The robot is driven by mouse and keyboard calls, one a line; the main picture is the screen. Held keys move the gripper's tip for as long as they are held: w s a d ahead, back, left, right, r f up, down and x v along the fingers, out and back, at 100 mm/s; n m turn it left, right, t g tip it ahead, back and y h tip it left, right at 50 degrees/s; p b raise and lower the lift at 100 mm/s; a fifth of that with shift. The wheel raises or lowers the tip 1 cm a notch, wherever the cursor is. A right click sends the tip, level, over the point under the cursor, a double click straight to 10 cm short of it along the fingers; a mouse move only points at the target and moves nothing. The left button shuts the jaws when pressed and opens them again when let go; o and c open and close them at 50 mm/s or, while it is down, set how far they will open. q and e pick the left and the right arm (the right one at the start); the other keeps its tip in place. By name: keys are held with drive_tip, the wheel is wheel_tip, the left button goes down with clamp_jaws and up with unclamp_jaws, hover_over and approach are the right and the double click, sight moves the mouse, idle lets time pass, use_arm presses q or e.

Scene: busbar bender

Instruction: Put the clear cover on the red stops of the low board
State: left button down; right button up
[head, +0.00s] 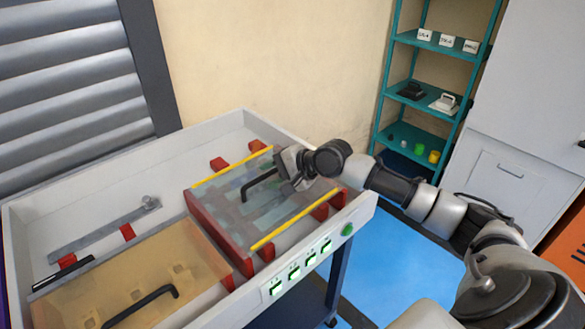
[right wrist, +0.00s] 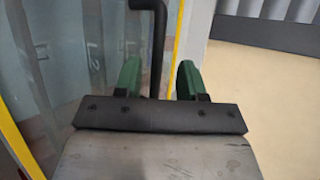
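The clear cover (head: 235,190), a see-through sheet with yellow strips along two edges and a black bar handle (head: 262,184), lies over the right part of the white tray-like table. Red stops show around it, at its far side (head: 218,164) and near side (head: 320,210); whether it rests on them I cannot tell. My right gripper (head: 292,168) is at the right end of the handle. In the right wrist view, its green fingertips (right wrist: 158,78) stand apart on either side of the handle (right wrist: 155,45), with gaps visible. My left gripper is out of view.
A tan cover (head: 140,280) with a black handle lies at the table's front left. A grey metal bar (head: 100,232) lies behind it. Green switches (head: 295,270) line the white table's front wall (head: 220,310). A teal shelf (head: 420,100) stands at the back right.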

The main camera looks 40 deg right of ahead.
drive_tip(key=v, duration=0.7)
drive_tip(key=shift+f, duration=0.1)
drive_tip(key=shift+v, duration=0.8)
drive_tip(key=shift+a, duration=0.15)
